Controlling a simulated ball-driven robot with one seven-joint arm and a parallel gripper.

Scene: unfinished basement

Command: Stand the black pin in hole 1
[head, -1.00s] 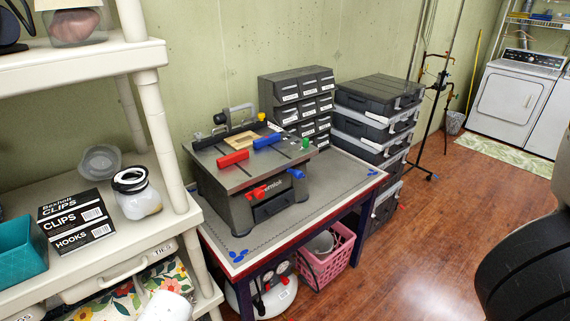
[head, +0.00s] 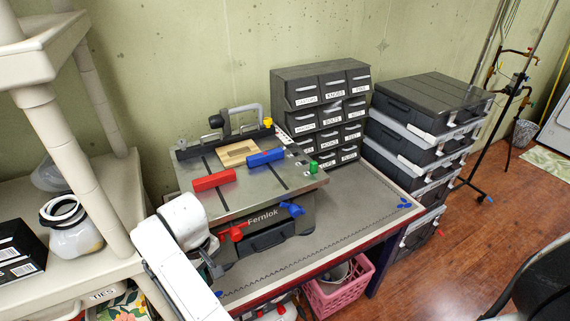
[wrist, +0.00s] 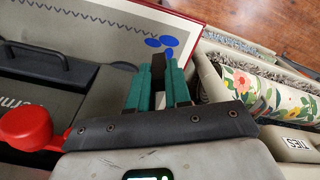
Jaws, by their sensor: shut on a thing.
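My gripper (head: 213,266) is low at the front left corner of the workbench, left of the router table. In the wrist view its teal fingers (wrist: 160,84) are closed around a narrow dark piece, which I take to be the black pin (wrist: 158,74); its ends are hard to make out. The grey router table (head: 230,193) stands on the bench with a pale wooden piece (head: 238,153) on its top. Small dark and light marks show on its right edge strip (head: 292,151), but hole 1 cannot be told apart at this size.
A red bar (head: 214,180), blue bar (head: 265,158) and green block (head: 313,167) sit on the router table. A drawer cabinet (head: 320,85) and stacked cases (head: 425,105) stand behind and right. Cream shelving (head: 85,150) is close at left. The right bench top (head: 365,195) is clear.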

